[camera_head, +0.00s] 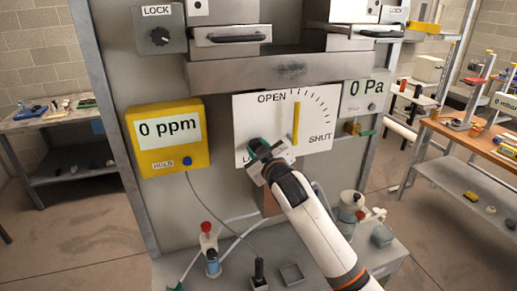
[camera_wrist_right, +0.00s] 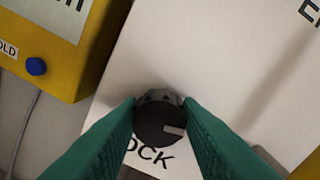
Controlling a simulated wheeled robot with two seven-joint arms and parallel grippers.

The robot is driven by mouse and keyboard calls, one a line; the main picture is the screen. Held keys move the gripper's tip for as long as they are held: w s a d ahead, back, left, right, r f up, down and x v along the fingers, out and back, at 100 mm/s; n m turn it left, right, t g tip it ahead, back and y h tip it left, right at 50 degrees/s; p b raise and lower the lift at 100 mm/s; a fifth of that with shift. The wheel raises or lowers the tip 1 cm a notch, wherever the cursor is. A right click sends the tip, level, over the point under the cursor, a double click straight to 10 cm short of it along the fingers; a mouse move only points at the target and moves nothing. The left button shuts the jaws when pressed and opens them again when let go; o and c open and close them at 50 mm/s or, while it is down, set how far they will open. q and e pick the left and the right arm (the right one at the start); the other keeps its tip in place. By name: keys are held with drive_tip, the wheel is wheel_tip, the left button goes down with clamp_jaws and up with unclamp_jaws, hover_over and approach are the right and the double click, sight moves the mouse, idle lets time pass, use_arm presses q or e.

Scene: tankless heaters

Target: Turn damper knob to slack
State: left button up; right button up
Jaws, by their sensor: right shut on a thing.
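The damper knob (camera_wrist_right: 158,122) is a dark round knob low on the white OPEN/SHUT panel (camera_head: 245,110). In the wrist view its light mark points right and slightly down, above the partly covered word ending in "OCK". My right gripper (camera_head: 262,152) has its green fingers closed on both sides of the knob, also seen in the wrist view (camera_wrist_right: 160,112). In the head view the fingers mostly hide the knob. A yellow pointer bar (camera_head: 296,124) stands nearly upright on the panel, between OPEN and SHUT. My left gripper is out of view.
A yellow gauge (camera_head: 158,160) reading 0 ppm is left of the panel. A 0 Pa display (camera_head: 362,96) is on the right. A LOCK knob (camera_head: 160,36) and black-handled latches sit above. A bench (camera_head: 330,270) below holds bottles and small parts.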

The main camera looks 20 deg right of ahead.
drive_tip(key=n, duration=1.2)
drive_tip(key=shift+a+f+h, duration=0.1)
drive_tip(key=shift+f+h, duration=0.05)
drive_tip(key=shift+h, duration=0.25)
drive_tip(key=shift+n, duration=0.4)
drive_tip(key=o, duration=1)
drive_tip(key=shift+c, duration=0.2)
